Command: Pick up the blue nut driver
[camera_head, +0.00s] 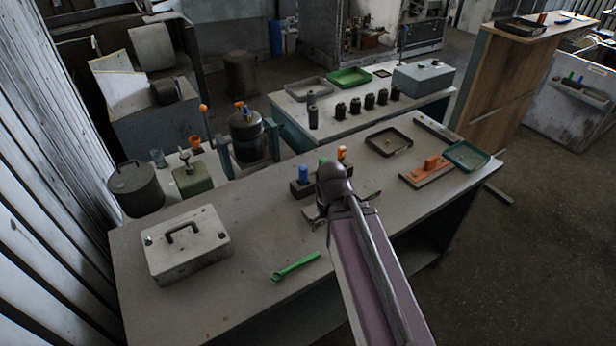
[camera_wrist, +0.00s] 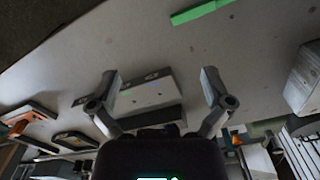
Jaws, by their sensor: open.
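The blue nut driver (camera_head: 303,174) stands handle up at the left end of a dark rack (camera_head: 300,190). A green-handled driver (camera_head: 323,162) and an orange-handled one (camera_head: 342,153) stand to its right. My arm hides part of the rack in the head view. My gripper (camera_wrist: 159,75) is open and empty, its two fingers spread wide. The rack (camera_wrist: 168,114) shows between and beyond the fingers in the wrist view. A small bluish spot there may be the blue driver, but it is too faint to be sure.
A green wrench (camera_head: 296,266) lies near the front edge. A grey case (camera_head: 187,244) stands at the left of the table. An orange tool on a board (camera_head: 428,170), a dark tray (camera_head: 388,142) and a green tray (camera_head: 466,156) lie to the right. The front middle of the table is mostly clear.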

